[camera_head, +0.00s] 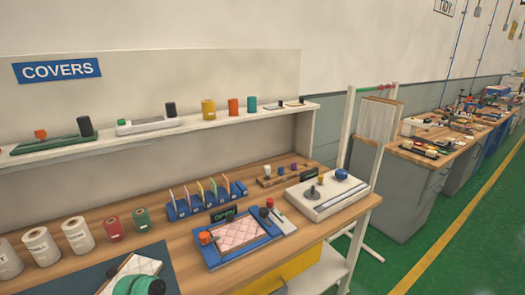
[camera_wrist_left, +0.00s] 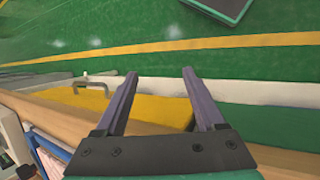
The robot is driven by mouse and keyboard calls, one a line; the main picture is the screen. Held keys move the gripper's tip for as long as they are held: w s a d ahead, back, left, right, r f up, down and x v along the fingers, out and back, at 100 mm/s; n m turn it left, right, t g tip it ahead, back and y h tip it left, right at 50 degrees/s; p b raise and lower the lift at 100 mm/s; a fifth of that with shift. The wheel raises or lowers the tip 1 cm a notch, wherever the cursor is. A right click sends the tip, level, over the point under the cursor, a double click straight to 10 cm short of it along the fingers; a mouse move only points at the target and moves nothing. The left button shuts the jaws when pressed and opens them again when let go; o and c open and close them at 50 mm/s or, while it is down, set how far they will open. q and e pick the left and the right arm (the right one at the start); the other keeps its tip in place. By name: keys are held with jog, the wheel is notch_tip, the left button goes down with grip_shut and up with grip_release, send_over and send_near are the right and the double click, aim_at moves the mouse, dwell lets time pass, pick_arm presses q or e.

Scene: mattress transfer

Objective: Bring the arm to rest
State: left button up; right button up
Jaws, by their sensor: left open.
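My left gripper (camera_wrist_left: 158,76) shows in the left wrist view with its two fingers apart and nothing between them. It is above the front edge of the wooden workbench, over the yellow drawer front (camera_wrist_left: 165,108) and the green floor. Neither gripper shows in the head view. A pink quilted pad (camera_head: 236,232) lies in a blue tray (camera_head: 212,258) on the workbench. A white quilted pad (camera_head: 147,266) lies at the lower left, partly hidden behind a green roll (camera_head: 138,286) and cut off by the frame.
The wooden workbench (camera_head: 185,257) carries white rolls (camera_head: 77,235), a blue rack (camera_head: 182,213) and a white device (camera_head: 327,195). A shelf (camera_head: 225,119) runs behind. A white frame (camera_head: 345,125) stands at the right end. Green floor (camera_head: 400,256) lies open beyond it.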

pick_arm(q)
jog(key=s+a+r+m+t+y, duration=0.2)
jog(key=s+m+y, duration=0.1)
jog(key=s+m, duration=0.15)
jog(key=s+a+r+m+t+y, duration=0.2)
jog(key=s+a+m+y, duration=0.15)
jog(key=s, duration=0.25)
jog(key=s+f+g+b, duration=0.15)
jog(key=f+b, duration=0.25)
jog(key=f, duration=1.1)
jog(key=s+f+b, duration=0.2)
jog(key=f+b, duration=0.1)
jog(key=f, duration=1.3)
jog(key=s+a+f+b, duration=0.2)
jog(key=s+f+b, duration=0.3)
jog(key=s+f, duration=1.1)
jog(key=shift+f+g, duration=0.45)
jog(key=shift+f, duration=0.45)
jog(key=shift+a+h, duration=0.1)
jog(key=shift+h, duration=0.15)
